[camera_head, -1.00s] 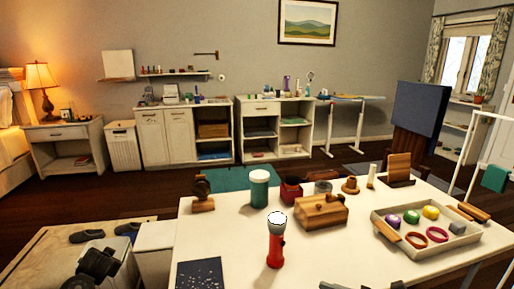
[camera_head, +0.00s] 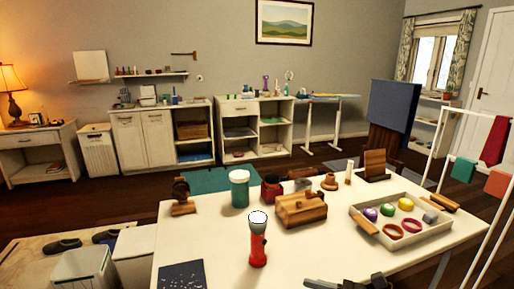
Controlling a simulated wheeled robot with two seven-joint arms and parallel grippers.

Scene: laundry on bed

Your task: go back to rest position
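One gripper (camera_head: 322,284), apparently my right one, shows only in part at the bottom edge, by the front of the white table (camera_head: 210,270). It is dark grey, and I cannot tell whether its fingers are open or shut. My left gripper is out of view. A red flashlight (camera_head: 258,245) stands upright on the table, left of the visible gripper and apart from it.
The table holds a teal jar (camera_head: 239,190), a wooden box (camera_head: 301,210) and a grey tray (camera_head: 440,237) with rings and coloured pieces. A white rack (camera_head: 437,150) stands at the right. Bins (camera_head: 84,272) stand left of the table, with dark floor beyond.

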